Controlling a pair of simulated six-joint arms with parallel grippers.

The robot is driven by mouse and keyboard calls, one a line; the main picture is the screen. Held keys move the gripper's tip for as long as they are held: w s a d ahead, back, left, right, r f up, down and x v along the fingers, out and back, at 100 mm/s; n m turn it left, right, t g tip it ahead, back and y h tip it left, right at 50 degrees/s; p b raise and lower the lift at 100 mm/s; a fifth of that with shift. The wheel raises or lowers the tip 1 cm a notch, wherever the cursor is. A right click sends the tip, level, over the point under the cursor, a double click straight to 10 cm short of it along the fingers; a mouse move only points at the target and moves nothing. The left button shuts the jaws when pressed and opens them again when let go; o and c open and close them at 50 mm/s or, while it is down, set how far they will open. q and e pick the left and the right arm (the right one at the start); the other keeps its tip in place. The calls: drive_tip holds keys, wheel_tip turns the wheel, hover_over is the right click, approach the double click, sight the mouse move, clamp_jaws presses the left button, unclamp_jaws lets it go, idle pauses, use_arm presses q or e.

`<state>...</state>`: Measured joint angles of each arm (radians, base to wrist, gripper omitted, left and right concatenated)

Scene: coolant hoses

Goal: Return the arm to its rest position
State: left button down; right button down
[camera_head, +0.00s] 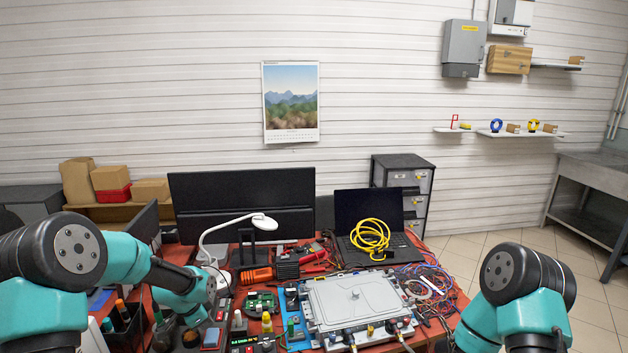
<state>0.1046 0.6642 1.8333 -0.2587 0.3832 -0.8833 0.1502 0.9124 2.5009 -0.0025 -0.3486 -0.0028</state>
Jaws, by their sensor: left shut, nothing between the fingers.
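My left arm comes in from the left, bends at a dark joint and reaches over the left part of the table. Its gripper (222,284) is small and partly hidden behind the wrist, next to the base of a white desk lamp (212,240). It is shut with nothing held. My right arm stands at the lower right, showing its teal links and dark joint; its gripper is out of view. A grey metal housing (355,298) with fittings along its front edge lies on the table between the arms.
A green circuit board (262,302), an orange-handled tool (256,275) and tangled wires (430,285) crowd the table. Behind stand a monitor (240,195) and a laptop (368,215) with a coiled yellow cable (370,238). The air above the housing is clear.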

use_arm(q)
drive_tip(key=s+f+n+t, duration=0.1)
drive_tip(key=s+f+n, duration=0.25)
drive_tip(key=s, duration=0.35)
drive_tip(key=s+f+n+t, duration=0.1)
drive_tip(key=s+f+n, duration=0.25)
drive_tip(key=s, duration=0.35)
drive_tip(key=s+d+f+n+g, duration=0.2)
drive_tip(key=s+d+f+n, duration=0.1)
drive_tip(key=s, duration=0.4)
drive_tip(key=s+d+f+n+g+h, duration=0.1)
drive_tip(key=s+d+f+n+g, duration=0.1)
drive_tip(key=s+d+f, duration=0.4)
wheel_tip(320, 180, down, 2)
drive_tip(key=shift+s+f+n, duration=0.1)
drive_tip(key=shift+s+n, duration=0.4)
drive_tip(key=shift+s, duration=0.75)
